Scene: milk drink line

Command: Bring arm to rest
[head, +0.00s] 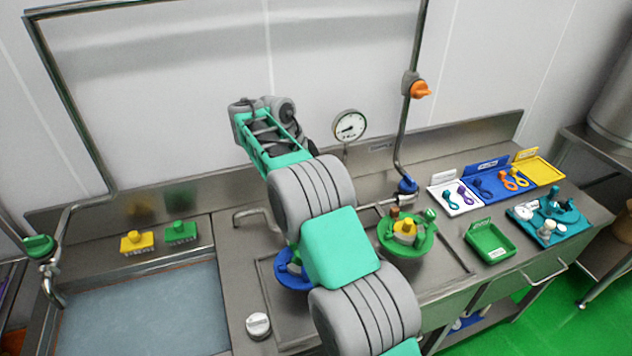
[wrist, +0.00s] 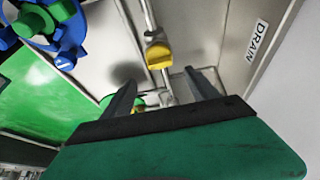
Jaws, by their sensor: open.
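My arm reaches up across the middle of the head view, with its far end raised above the steel counter (head: 238,262) in front of the white wall. My gripper's fingers cannot be made out clearly there. In the wrist view my gripper (wrist: 160,78) shows two dark fingers spread apart with nothing held between them. Beyond the fingers is a pipe with a yellow valve handle (wrist: 159,56), apart from them as far as I can tell.
A blue round fixture (head: 290,272) is partly hidden behind my arm. A green round fixture (head: 388,243) stands right of it. A pressure gauge (head: 350,126) and an orange-handled valve (head: 420,90) are near the arm. A green tray (head: 502,257) lies to the right.

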